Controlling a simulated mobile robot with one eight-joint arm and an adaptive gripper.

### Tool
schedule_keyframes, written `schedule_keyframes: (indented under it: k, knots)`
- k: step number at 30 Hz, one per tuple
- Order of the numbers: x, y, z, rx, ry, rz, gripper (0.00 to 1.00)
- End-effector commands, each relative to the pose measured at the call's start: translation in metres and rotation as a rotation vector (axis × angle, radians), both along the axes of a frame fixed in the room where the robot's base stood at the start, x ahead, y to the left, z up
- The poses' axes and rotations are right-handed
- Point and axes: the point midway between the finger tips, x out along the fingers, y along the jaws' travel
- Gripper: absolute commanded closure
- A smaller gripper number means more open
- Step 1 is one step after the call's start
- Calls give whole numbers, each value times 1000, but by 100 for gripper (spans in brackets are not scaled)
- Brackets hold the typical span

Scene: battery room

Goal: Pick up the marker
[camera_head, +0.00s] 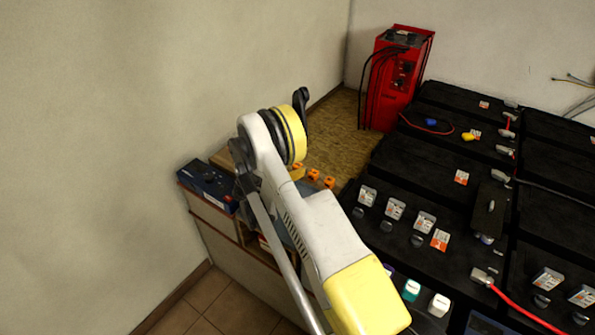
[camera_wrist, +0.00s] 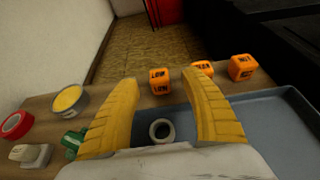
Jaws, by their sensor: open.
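I cannot make out a marker for certain in either view. In the wrist view a small green object (camera_wrist: 72,141) lies on the wooden top, just left of my left finger and partly cut off by it; its full shape is hidden. My gripper (camera_wrist: 158,80) is open, with its two yellow fingers spread over the front of the bench. Between the fingers, a short pale ring-shaped object with a dark centre (camera_wrist: 162,131) is in a blue-grey tray (camera_wrist: 270,110). Nothing is held. In the head view my arm hides the gripper.
Orange lettered cubes (camera_wrist: 160,82) stand behind the tray. A tin with yellow contents (camera_wrist: 70,99), a red ring (camera_wrist: 16,124) and a pale block (camera_wrist: 30,155) sit at left. A dark blue box (camera_head: 207,185) is by the wall. Black batteries (camera_head: 430,160) and a red charger (camera_head: 398,80) stand right.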

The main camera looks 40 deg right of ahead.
Motion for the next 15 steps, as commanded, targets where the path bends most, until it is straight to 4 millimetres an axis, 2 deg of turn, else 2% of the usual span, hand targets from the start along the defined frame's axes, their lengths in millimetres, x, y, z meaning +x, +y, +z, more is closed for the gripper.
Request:
schedule_keyframes:
  k: [6, 9, 15]
  knots:
    - [10, -26, -20, 0, -1, -3, 46]
    - [14, -37, -24, 2, -1, -1, 46]
    - [15, -39, -22, 1, -1, 1, 46]
